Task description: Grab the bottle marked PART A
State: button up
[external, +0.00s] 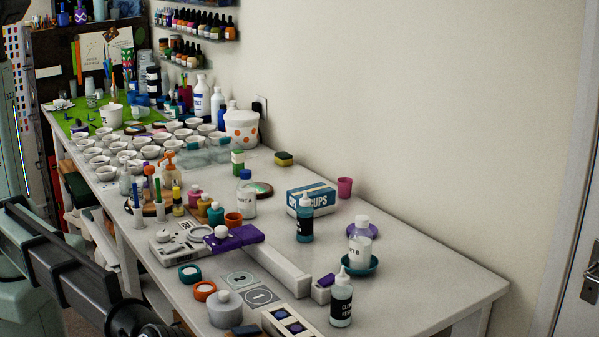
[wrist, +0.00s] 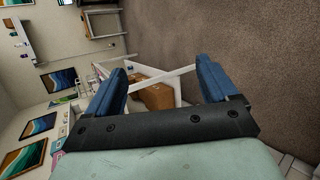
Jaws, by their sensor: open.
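The bottle marked PART A (external: 246,203) is white with a blue cap. It stands upright on the white table in the external view, around the middle, with part of its label readable. A similar white bottle marked PART B (external: 360,248) has a pale cap and stands in a teal dish (external: 372,266) further right. My gripper (wrist: 164,80) shows in the wrist view with two blue fingers wide apart and nothing between them. It faces the room and floor, away from the bottles. In the external view my arm is at the lower left and the gripper cannot be made out.
A purple-topped device (external: 233,237) lies in front. A blue CUPS box (external: 310,198) and dark-labelled bottle (external: 305,219) stand right. The right table end is clear.

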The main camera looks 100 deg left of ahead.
notch_tip(320, 180, up, 14)
jog(key=w+a+n+t, duration=0.1)
jog(key=w+n, duration=0.1)
jog(key=w+a+f+n+y, duration=0.15)
jog(key=w+a, duration=0.25)
jog(key=a, duration=1)
jog(key=w+a+n+y, duration=0.2)
jog(key=w+a, duration=0.2)
jog(key=a, duration=1.1)
jog(key=s+a+f+n+y, duration=0.1)
jog(key=a+f+n+y, duration=0.15)
jog(key=a, duration=2.15)
jog(key=n+g+y, duration=0.4)
jog(key=n+g, duration=0.2)
jog(key=n, duration=0.5)
send_over(244, 171)
jog(key=shift+w+d, duration=0.1)
jog(key=shift+w, duration=0.05)
jog(key=shift+f, duration=0.25)
notch_tip(244, 171, down, 7)
jog(key=shift+f, duration=0.1)
jog(key=shift+w+f, duration=0.1)
jog(key=shift+f, duration=2.95)
